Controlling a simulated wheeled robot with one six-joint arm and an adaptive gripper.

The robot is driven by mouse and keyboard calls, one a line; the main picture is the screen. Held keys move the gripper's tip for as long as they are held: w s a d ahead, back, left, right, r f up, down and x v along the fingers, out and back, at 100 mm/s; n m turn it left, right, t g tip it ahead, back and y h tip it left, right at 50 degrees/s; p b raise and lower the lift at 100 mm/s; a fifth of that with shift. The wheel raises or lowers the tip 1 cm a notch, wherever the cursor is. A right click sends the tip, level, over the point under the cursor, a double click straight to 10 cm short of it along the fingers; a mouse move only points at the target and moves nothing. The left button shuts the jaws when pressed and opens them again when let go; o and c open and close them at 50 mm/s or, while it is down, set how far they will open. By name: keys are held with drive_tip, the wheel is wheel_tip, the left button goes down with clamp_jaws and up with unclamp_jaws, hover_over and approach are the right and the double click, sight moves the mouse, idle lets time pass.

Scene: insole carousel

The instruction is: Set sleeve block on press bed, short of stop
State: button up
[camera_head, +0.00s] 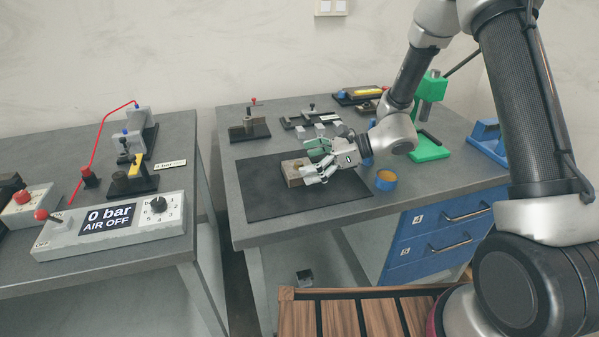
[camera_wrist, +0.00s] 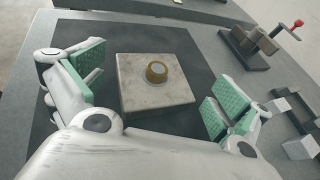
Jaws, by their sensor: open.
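The sleeve block (camera_head: 294,173) is a square grey block lying on a dark mat on the right bench. In the wrist view the block (camera_wrist: 148,95) shows a round bronze sleeve (camera_wrist: 157,72) standing up from its top. My gripper (camera_head: 313,161) is open, with green pads on either side of the block. In the wrist view both pads of my gripper (camera_wrist: 157,92) stand apart from the block's sides. A green press (camera_head: 432,90) stands on the bench to the right, with its green base (camera_head: 431,152) partly visible. I cannot make out a stop on it.
The dark mat (camera_head: 262,197) is clear around the block. An orange-and-blue ring (camera_head: 386,180) stands near the bench's front edge. A vise-like fixture (camera_head: 249,126) and small grey blocks (camera_head: 320,130) sit behind the mat. A blue stand (camera_head: 488,140) is at far right.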

drive_tip(key=shift+a+f, duration=0.2)
drive_tip(key=shift+a, duration=0.4)
drive_tip(key=c, duration=2)
drive_tip(key=shift+r, duration=0.1)
